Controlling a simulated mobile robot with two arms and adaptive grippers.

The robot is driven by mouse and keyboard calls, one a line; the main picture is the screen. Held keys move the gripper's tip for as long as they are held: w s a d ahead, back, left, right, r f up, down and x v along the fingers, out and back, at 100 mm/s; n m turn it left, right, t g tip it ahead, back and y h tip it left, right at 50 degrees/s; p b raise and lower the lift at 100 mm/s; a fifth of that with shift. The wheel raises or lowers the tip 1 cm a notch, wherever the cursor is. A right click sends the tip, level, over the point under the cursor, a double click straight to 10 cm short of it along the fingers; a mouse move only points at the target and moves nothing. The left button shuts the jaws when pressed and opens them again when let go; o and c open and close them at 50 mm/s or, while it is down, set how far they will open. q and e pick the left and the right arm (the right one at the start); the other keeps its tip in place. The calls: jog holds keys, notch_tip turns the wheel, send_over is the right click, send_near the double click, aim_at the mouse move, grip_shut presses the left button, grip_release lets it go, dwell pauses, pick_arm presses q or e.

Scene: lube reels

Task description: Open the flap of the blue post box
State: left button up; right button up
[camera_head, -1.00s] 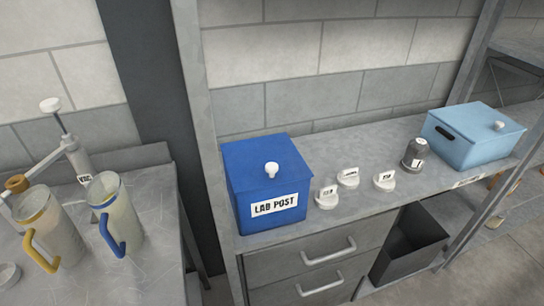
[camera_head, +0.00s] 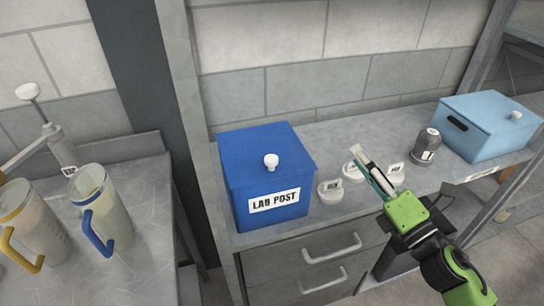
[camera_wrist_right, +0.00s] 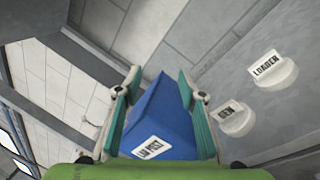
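The blue post box (camera_head: 240,205) stands on the grey shelf and has a "LAB POST" label on its front. Its flap (camera_head: 255,143) is shut flat on top, with a white knob (camera_head: 271,160) near the front edge. My right gripper (camera_head: 362,160) is to the right of the box, apart from it, over the small labelled white pieces. In the right wrist view its fingers (camera_wrist_right: 158,88) are spread and empty, with the blue box (camera_wrist_right: 158,115) seen beyond, between them. The knob cannot be made out there. My left gripper is not in view.
Small white labelled pieces (camera_head: 330,190) sit right of the box. A dark grey bottle (camera_head: 425,148) and a light blue lidded box (camera_head: 485,140) stand farther right. A shelf post (camera_head: 195,110) rises left of the box. Jugs (camera_head: 105,210) stand on the left table.

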jog(key=s+a+r+n+g+y, duration=0.25)
jog(key=a+n+y, duration=0.2)
jog(key=n, duration=0.35)
jog(key=n+g+y, duration=0.3)
jog(key=n+g, duration=0.5)
jog(key=n, duration=0.3)
send_near(275, 159)
jog(key=shift+t, duration=0.25)
jog(key=p+x, duration=0.7)
jog(key=x, duration=0.3)
jog(key=shift+w+a+f, duration=0.1)
jog(key=shift+a+f, duration=0.05)
jog(key=shift+a, duration=0.3)
grip_shut()
